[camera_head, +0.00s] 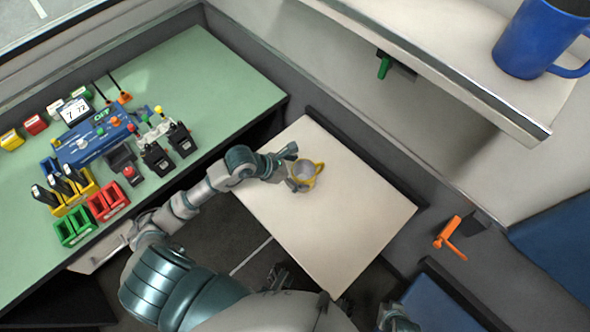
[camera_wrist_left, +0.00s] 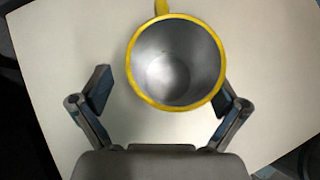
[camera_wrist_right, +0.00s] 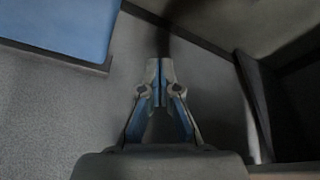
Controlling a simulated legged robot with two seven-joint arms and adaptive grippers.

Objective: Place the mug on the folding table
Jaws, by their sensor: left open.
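A yellow mug with a grey metal inside (camera_head: 305,175) stands upright on the pale folding table (camera_head: 350,225), toward its far side. In the left wrist view the mug (camera_wrist_left: 177,62) opens toward the camera, its handle pointing away, and the tabletop (camera_wrist_left: 285,50) is around it. My left gripper (camera_head: 294,168) is open at the mug, with one finger on either side of its near part. A gap shows at the left finger; I cannot tell whether the right finger touches. My right gripper (camera_wrist_right: 159,80) is shut and empty, over the grey floor.
A large blue mug (camera_head: 540,38) stands on the upper shelf (camera_head: 450,50) at the right. A green counter (camera_head: 225,85) with a blue radio panel (camera_head: 95,137) and colored holders lies left. An orange handle (camera_head: 450,235) juts from the wall. The near tabletop is clear.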

